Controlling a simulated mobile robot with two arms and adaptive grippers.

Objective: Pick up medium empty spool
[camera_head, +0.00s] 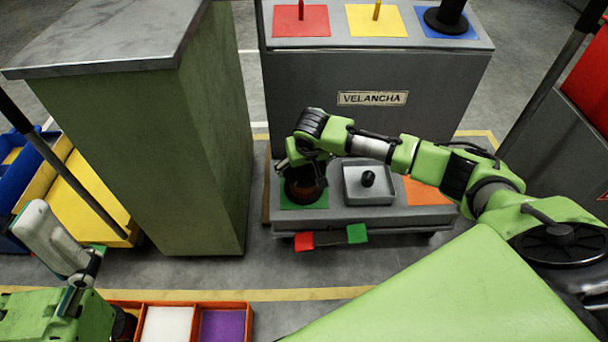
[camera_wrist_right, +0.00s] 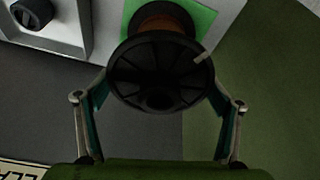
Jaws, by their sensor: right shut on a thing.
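A spool with a black flange and a brown-orange core (camera_wrist_right: 160,80) is between the fingers of my right gripper (camera_wrist_right: 158,92) in the right wrist view. The fingers press on opposite sides of the black flange. In the head view the spool (camera_head: 304,188) is partly hidden under my right gripper (camera_head: 302,168), over a green square (camera_head: 312,205) on the low grey cart. I cannot tell whether it touches the square. My left gripper (camera_head: 66,262) is at the lower left of the head view, away from the spool; its jaw opening is unclear.
A grey tray (camera_head: 385,199) holding a small black piece and an orange square (camera_head: 425,192) lie right of the spool. A tall grey unit (camera_head: 400,75) with colored squares and pegs stands behind. A green cabinet (camera_head: 170,150) rises close on the left. An orange divided bin (camera_head: 249,318) lies at the bottom.

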